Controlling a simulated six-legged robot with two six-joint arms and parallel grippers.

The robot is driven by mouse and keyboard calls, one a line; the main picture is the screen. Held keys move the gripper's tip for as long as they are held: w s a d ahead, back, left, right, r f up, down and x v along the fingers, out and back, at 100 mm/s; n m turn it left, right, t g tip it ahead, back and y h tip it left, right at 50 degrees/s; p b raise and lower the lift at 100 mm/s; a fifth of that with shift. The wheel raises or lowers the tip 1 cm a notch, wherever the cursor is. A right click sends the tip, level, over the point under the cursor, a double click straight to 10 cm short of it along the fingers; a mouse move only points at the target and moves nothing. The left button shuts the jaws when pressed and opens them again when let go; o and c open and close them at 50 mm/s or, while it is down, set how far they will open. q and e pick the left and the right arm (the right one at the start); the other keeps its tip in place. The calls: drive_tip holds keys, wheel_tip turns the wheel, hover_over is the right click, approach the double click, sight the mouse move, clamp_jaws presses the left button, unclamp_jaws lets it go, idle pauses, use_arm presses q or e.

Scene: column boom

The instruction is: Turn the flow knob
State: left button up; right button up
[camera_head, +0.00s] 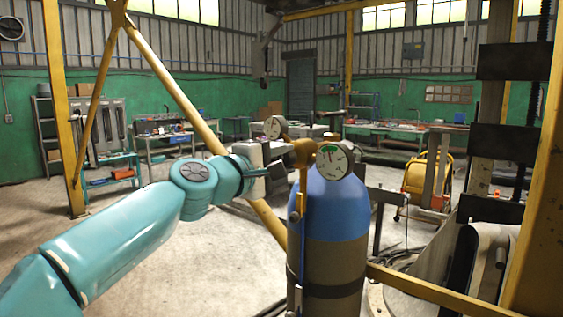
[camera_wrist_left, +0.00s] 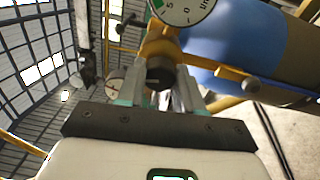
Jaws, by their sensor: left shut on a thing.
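A gas cylinder (camera_head: 335,215) with a blue top and brown lower body stands upright right of centre. A brass regulator (camera_head: 303,152) sits at its top, with a front gauge (camera_head: 331,161) and a rear gauge (camera_head: 274,127). My left gripper (camera_head: 266,172) reaches the regulator from the left; its fingertips are small and partly hidden in the head view. In the left wrist view, the dark flow knob (camera_wrist_left: 160,73) on the brass body (camera_wrist_left: 165,42) sits between the two fingers of my left gripper (camera_wrist_left: 163,92), which is shut on it. My right gripper is not in view.
A yellow diagonal brace (camera_head: 180,95) passes behind my left arm, and a yellow beam (camera_head: 430,290) runs low at the right. A yellow cart (camera_head: 415,180) stands behind the cylinder. Workbenches line the far wall. The concrete floor at left is clear.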

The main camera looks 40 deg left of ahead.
use_arm(q)
drive_tip(key=o, duration=1)
drive_tip(key=shift+o, duration=0.2)
drive_tip(key=s+a+b, duration=0.1)
drive_tip(key=s+b, duration=0.3)
drive_tip(key=s, duration=1.2)
drive_tip(key=shift+s+f, duration=0.15)
drive_tip(key=shift+f, duration=0.05)
drive_tip(key=shift+a, duration=0.1)
